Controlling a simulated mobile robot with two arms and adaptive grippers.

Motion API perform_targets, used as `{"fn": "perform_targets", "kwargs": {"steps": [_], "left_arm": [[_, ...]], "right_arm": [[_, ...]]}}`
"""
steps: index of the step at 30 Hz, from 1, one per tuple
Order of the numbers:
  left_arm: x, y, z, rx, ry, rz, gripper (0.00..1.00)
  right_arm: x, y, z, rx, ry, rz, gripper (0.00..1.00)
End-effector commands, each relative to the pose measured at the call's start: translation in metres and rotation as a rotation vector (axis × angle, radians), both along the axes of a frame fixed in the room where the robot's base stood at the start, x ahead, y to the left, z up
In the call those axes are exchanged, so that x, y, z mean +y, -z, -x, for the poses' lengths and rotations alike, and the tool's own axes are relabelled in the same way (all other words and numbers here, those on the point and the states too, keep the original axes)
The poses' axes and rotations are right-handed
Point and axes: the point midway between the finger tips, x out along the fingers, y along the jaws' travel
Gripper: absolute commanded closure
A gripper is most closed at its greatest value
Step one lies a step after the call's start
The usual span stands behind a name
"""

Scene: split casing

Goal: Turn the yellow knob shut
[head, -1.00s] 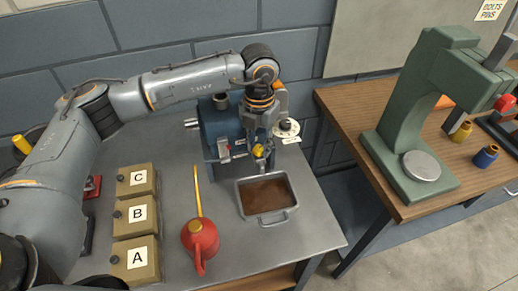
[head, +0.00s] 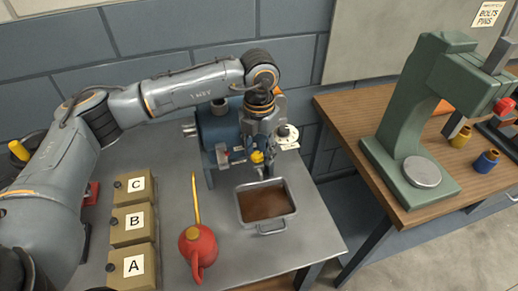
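The yellow knob (head: 257,157) is on the front of a blue machine casing (head: 215,128) at the back of the grey metal table. My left gripper (head: 263,150) points down from above, right at the knob. Its fingers overlap the knob in the head view, and the knob shows just in front of or between them. I cannot tell whether they touch it or how far they are closed. My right gripper is not in view.
A grey pan (head: 268,229) of brown liquid stands below the knob. A red oil can (head: 198,245) with a yellow spout and boxes A (head: 115,268), B (head: 118,235) and C (head: 121,196) stand to the left. A green press (head: 398,120) is on the wooden bench at right.

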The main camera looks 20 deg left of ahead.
Motion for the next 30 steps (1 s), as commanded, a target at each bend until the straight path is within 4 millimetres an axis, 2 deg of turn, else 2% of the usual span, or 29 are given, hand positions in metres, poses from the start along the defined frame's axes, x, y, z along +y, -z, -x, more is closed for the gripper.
{"fn": "perform_targets", "kwargs": {"steps": [14, 17, 24, 30], "left_arm": [[0.004, -0.004, -0.003, -0.007, -0.009, -0.006, 0.48], [0.003, -0.014, -0.003, -0.01, -0.008, -0.006, 0.48], [0.001, -0.052, -0.002, -0.011, -0.005, -0.003, 0.48], [-0.001, -0.075, -0.001, -0.007, -0.003, -0.001, 0.48]], "right_arm": [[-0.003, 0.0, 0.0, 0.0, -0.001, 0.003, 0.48], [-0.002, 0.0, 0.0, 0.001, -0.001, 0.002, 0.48], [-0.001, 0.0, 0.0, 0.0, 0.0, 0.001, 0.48], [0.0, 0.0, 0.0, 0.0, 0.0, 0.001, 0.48]]}}
